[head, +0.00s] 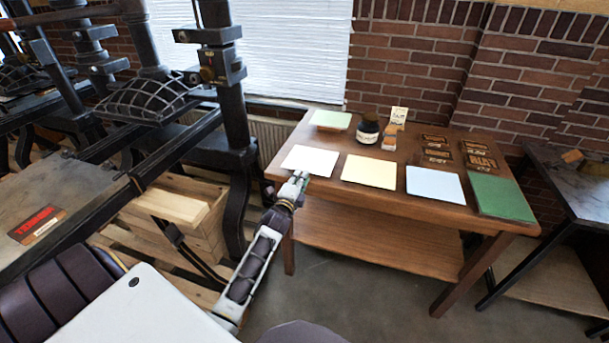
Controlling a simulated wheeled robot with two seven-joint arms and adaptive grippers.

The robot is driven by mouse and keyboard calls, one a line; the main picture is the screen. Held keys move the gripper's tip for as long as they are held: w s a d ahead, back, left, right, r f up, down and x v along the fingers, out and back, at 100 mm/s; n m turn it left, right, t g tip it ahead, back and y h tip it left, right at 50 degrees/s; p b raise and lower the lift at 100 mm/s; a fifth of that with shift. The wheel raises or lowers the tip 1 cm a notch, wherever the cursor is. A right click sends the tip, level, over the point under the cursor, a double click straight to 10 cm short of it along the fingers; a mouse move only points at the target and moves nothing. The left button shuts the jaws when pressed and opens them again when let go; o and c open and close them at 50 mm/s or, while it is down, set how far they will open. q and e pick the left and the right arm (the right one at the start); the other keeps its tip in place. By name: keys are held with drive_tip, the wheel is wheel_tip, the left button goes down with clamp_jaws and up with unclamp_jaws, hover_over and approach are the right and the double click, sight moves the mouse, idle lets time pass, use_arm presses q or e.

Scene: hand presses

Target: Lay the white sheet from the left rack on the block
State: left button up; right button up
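A white sheet (310,160) lies flat at the left front of the wooden table. I cannot make out a separate rack under it. My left gripper (301,178) is at the front edge of this sheet, overlapping it in the picture. Its fingers are small and seen from behind, so I cannot tell whether they are open, shut or touching the sheet. A block with red lettering (37,225) lies on the press bed (75,190) at the far left, and nothing covers it. My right gripper is not in view.
The wooden table (340,215) also bears a cream sheet (369,172), a blue sheet (434,184), a green pad (501,198), a dark jar (368,130) and several dark lettered blocks (437,155). A black press upright (237,120) stands between table and bed.

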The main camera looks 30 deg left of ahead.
use_arm(q)
drive_tip(key=x, duration=0.4)
drive_tip(key=shift+b, duration=0.3)
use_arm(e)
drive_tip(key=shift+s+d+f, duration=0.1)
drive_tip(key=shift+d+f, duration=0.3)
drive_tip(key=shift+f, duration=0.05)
use_arm(q)
drive_tip(key=shift+c, duration=0.2)
clamp_jaws()
drive_tip(key=shift+r, duration=0.1)
